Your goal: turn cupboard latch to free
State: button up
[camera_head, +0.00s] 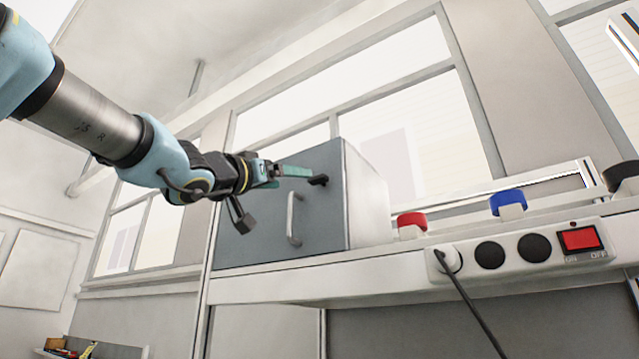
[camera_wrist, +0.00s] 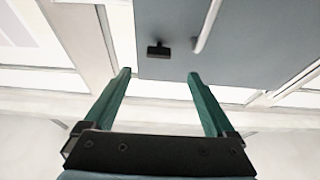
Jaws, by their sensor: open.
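The cupboard (camera_head: 340,220) is a box with a grey door (camera_head: 262,226) and white sides, standing on a white shelf. A small black latch (camera_head: 318,180) sits near the door's upper right edge; in the wrist view the latch (camera_wrist: 158,50) lies ahead of my fingertips, roughly centred between them. A pale vertical handle (camera_head: 293,218) is on the door, and it also shows in the wrist view (camera_wrist: 207,27). My gripper (camera_head: 290,171) has green fingers and is open and empty in front of the door's upper part. In the wrist view, its fingers (camera_wrist: 158,75) are apart and a gap separates them from the latch.
The shelf (camera_head: 290,287) carries a red-capped item (camera_head: 411,220), a blue-capped item (camera_head: 508,200) and a dark-capped one (camera_head: 620,177) to the right. A power strip (camera_head: 520,250) with a red switch and a plugged cable runs along the front edge. Windows stand behind.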

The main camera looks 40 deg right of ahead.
aim_at(315, 180)
jog(key=p+x, duration=0.4)
jog(key=x, duration=0.6)
jog(key=shift+d+r, duration=0.3)
jog(key=shift+d, duration=0.05)
jog(key=c, duration=1.4)
